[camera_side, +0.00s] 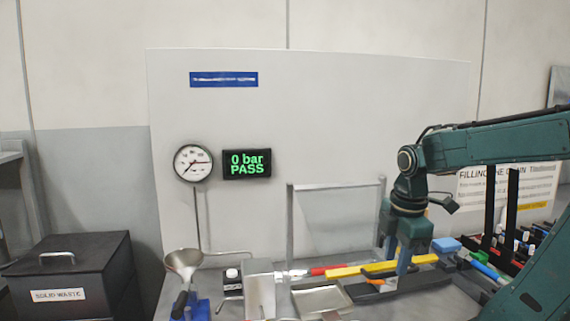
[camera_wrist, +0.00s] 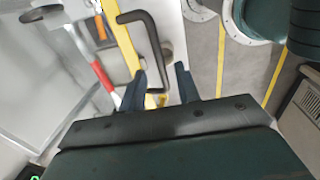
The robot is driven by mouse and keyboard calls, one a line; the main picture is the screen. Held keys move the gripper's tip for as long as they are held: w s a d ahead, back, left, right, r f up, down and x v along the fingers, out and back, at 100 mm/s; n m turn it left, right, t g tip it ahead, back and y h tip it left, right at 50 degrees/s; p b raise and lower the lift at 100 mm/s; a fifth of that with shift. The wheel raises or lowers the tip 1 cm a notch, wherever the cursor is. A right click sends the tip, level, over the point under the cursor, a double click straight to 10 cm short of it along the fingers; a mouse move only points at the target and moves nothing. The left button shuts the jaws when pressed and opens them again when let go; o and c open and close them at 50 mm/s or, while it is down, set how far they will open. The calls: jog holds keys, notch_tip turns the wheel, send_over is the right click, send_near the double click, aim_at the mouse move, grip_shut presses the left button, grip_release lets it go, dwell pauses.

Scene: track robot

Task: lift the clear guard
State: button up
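The clear guard (camera_side: 338,222) is a see-through panel in a thin metal frame, standing upright at the back of the bench in the side view. A pale see-through surface at the left of the wrist view may be part of it, but I cannot tell. My gripper (camera_side: 404,268) points down to the right of the guard, apart from its frame. In the wrist view my gripper (camera_wrist: 161,77) has its two fingers spread. A bent black bar (camera_wrist: 150,35) runs to the space under the fingertips; I cannot tell whether they touch it. Nothing looks clamped.
A red and yellow bar (camera_side: 345,271) lies below the guard. A display (camera_side: 247,164) reads "0 bar PASS". Racks of coloured parts crowd the right.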

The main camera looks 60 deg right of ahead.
jog(key=shift+d+f, duration=0.1)
jog(key=shift+f, duration=0.95)
grip_shut()
